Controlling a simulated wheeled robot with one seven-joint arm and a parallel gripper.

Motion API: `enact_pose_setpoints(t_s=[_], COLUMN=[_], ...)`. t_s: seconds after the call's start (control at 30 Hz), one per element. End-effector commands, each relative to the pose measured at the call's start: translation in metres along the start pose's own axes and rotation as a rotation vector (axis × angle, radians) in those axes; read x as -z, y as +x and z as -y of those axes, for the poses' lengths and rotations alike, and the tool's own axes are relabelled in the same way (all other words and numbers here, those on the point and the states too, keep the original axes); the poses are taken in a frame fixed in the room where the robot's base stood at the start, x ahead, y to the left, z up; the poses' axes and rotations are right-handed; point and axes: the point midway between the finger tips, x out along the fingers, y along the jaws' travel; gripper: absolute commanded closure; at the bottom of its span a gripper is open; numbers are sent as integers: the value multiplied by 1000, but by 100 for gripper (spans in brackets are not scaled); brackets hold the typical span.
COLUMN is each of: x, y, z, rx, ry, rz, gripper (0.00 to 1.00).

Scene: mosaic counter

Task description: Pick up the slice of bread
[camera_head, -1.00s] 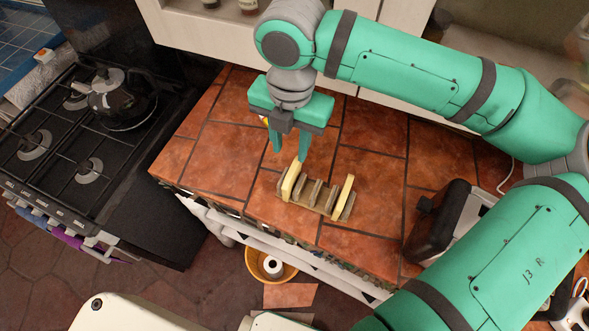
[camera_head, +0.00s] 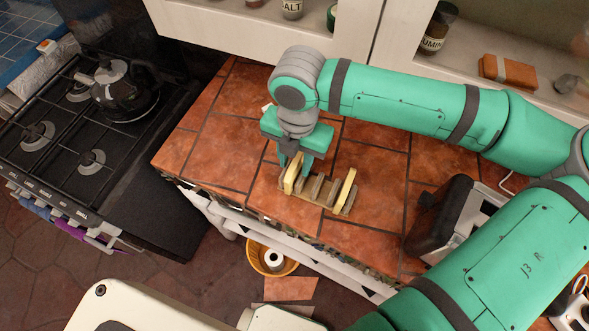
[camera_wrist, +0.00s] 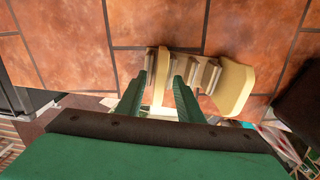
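A wooden rack (camera_head: 318,197) with upright slats stands on the tiled counter. One pale yellow slice of bread (camera_head: 293,172) stands upright at its left end, and another slice (camera_head: 346,189) stands at its right end. In the wrist view, the left slice (camera_wrist: 161,72) is between my two fingers and the right slice (camera_wrist: 233,86) is to their right. My gripper (camera_head: 293,173) points down over the rack's left end. In the wrist view my gripper (camera_wrist: 160,84) is open, with gaps between its fingers and the left slice. The fingers partly hide the left slice in the head view.
A dark toaster (camera_head: 446,220) stands on the counter to the right of the rack. A stove (camera_head: 75,150) with a black kettle (camera_head: 122,90) is at the left. The counter's front edge lies just below the rack. Tiles left of the rack are clear.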

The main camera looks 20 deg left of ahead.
Motion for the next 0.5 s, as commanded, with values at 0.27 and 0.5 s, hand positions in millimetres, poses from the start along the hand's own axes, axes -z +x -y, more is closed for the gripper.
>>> enact_pose_setpoints(t_s=[0.27, 0.5], x=[0, 0], y=[0, 0], z=[0, 0], rx=[0, 0], ry=[0, 0], rz=[0, 0], gripper=[97, 97])
